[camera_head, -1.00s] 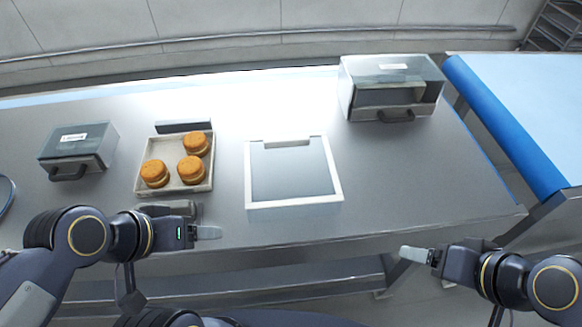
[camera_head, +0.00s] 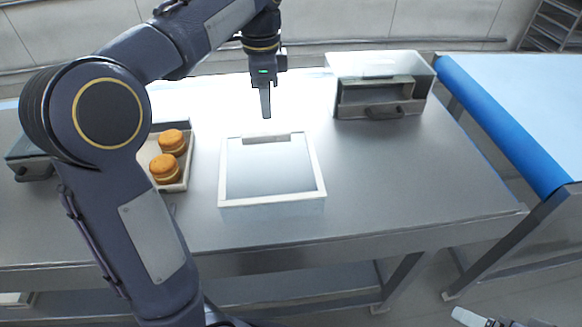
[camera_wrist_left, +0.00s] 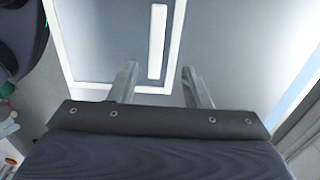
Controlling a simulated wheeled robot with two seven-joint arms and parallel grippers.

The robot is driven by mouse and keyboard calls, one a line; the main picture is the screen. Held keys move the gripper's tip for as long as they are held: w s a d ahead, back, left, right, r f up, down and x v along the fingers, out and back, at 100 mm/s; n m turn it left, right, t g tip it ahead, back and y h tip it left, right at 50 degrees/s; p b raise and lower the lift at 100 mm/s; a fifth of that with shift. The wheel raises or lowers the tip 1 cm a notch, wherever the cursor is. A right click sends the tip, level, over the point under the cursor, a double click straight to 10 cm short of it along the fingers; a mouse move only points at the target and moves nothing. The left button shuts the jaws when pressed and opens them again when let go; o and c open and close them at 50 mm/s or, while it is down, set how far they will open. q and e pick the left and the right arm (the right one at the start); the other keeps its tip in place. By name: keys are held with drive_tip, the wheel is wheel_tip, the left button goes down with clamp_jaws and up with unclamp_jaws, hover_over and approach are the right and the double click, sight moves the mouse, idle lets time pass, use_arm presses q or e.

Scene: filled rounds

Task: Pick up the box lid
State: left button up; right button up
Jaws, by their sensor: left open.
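The box lid (camera_head: 270,172) lies flat on the steel table, a pale square panel with a white frame and a white handle bar (camera_head: 266,139) along its far edge. In the left wrist view the handle bar (camera_wrist_left: 157,42) and part of the lid's frame (camera_wrist_left: 88,86) show ahead of the fingers. My left gripper (camera_head: 265,112) points down above the lid's far edge, near the handle. In the left wrist view its fingers (camera_wrist_left: 160,82) are apart with nothing between them. My right gripper (camera_head: 470,318) is low at the bottom right, away from the table, partly cut off.
A tray (camera_head: 186,184) with orange-brown filled rounds (camera_head: 165,168) stands left of the lid, partly behind my left arm. A clear-topped box (camera_head: 384,98) stands at the back right. Another box (camera_head: 32,170) is at far left, partly hidden. The table right of the lid is clear.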

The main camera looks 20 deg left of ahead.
sight(271, 133)
use_arm(q)
drive_tip(key=f, duration=0.5)
drive_tip(key=d+f, duration=0.1)
drive_tip(key=f, duration=0.1)
drive_tip(key=shift+f, duration=0.3)
drive_tip(key=shift+d, duration=0.1)
drive_tip(key=shift+c, duration=0.3)
clamp_jaws()
